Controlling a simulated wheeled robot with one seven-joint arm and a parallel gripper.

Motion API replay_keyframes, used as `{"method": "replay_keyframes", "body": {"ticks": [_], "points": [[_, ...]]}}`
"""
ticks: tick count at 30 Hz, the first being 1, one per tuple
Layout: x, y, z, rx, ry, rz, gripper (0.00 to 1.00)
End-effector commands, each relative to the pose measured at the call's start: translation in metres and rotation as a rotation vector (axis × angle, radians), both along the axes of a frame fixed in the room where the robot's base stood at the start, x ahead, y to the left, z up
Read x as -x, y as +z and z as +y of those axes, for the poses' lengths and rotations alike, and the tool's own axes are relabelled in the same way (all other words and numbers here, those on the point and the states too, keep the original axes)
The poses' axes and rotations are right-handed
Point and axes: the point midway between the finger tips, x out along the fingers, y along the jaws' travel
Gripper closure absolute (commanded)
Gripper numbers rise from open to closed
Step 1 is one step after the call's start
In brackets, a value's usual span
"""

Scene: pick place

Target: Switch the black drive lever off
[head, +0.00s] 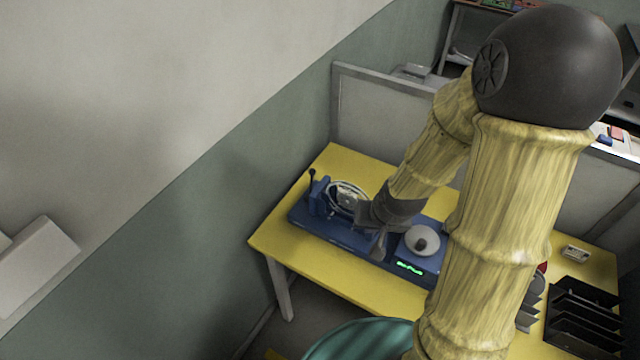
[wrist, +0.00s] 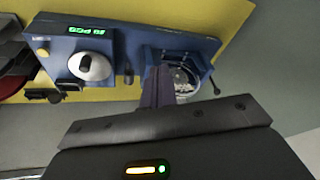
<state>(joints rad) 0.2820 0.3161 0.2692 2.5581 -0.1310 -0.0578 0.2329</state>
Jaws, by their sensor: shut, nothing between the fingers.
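A blue machine (head: 325,232) lies along the yellow table. A thin black lever with a round knob (head: 312,176) stands up at its left end; in the wrist view this lever (wrist: 215,86) sticks out at the right end. A second small black handle (wrist: 128,73) shows near the middle of the machine in the wrist view. I cannot tell which one is the drive lever. My gripper (head: 378,252) is shut and empty over the middle of the machine, apart from the knobbed lever. In the wrist view its fingers (wrist: 157,80) cover part of the machine between the two black parts.
A round metal wheel (head: 347,197) sits beside the knobbed lever. A pale dome (head: 422,239) and a lit green display (head: 410,268) are on the machine's right part. A black tray rack (head: 580,318) stands at the right. The yellow table front (head: 300,258) is bare.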

Motion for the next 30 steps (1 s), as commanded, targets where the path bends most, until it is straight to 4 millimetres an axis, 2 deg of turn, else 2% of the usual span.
{"method": "replay_keyframes", "body": {"ticks": [1,6,15,22,30], "points": [[-0.004,-0.018,0.001,-0.034,-0.020,-0.006,1.00],[-0.020,-0.051,0.013,-0.163,-0.086,-0.060,1.00],[-0.050,-0.086,0.038,-0.473,-0.249,-0.174,1.00],[-0.076,-0.088,0.048,-0.767,-0.415,-0.287,1.00],[-0.101,-0.066,0.039,-1.072,-0.593,-0.419,1.00]]}}
